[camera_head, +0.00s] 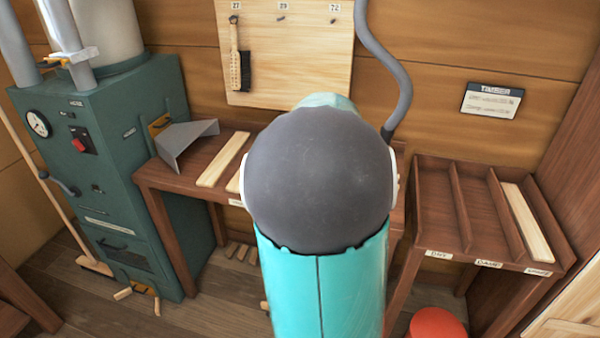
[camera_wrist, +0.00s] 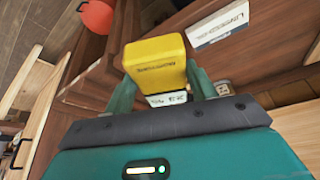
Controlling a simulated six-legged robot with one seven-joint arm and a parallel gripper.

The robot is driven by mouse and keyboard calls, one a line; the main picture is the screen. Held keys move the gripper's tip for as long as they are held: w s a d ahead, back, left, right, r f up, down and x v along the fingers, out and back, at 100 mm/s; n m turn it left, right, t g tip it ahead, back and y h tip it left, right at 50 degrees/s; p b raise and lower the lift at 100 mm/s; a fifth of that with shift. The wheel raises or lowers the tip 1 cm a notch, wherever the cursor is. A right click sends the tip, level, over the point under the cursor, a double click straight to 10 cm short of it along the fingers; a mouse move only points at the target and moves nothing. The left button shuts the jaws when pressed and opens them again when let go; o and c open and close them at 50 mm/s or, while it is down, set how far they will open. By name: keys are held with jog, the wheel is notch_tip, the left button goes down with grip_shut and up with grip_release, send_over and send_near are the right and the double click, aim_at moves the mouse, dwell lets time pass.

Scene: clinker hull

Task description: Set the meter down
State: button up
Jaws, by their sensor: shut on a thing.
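The yellow meter (camera_wrist: 155,58) is between the two teal fingers of my gripper (camera_wrist: 162,92) in the wrist view. My gripper is shut on it. A pale strip with dark marks shows at the meter's near end, too small to read surely. Dark brown wood lies behind and around the meter; I cannot tell whether the meter touches it. In the head view my own arm fills the middle and hides the gripper, the meter and much of the bench (camera_head: 168,180).
A three-slot rack (camera_head: 431,200) at right has one pale strip (camera_head: 527,222) in its right slot. A red round object (camera_head: 436,323) is below. A green machine (camera_head: 104,190) with a grey chute (camera_head: 184,140) stands left. A white label (camera_wrist: 222,24) is near the meter.

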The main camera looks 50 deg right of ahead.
jog(key=shift+s+a+r, duration=0.1)
jog(key=shift+s+r, duration=0.2)
jog(key=shift+s, duration=0.1)
jog(key=d+f, duration=0.3)
jog(key=d, duration=0.1)
jog(key=s+d+f, duration=0.1)
jog(key=d+f, duration=0.2)
jog(key=d, duration=0.2)
jog(key=d+f, duration=0.3)
jog(key=d, duration=0.1)
jog(key=shift+s+d+f, duration=0.15)
jog(key=shift+s+f, duration=0.05)
jog(key=shift+s, duration=0.2)
jog(key=shift+d+f, duration=0.2)
jog(key=shift+f, duration=0.05)
jog(key=shift+d+f, duration=0.1)
jog(key=shift+f, duration=1.55)
jog(key=shift+f, duration=0.1)
jog(key=o, duration=1.1)
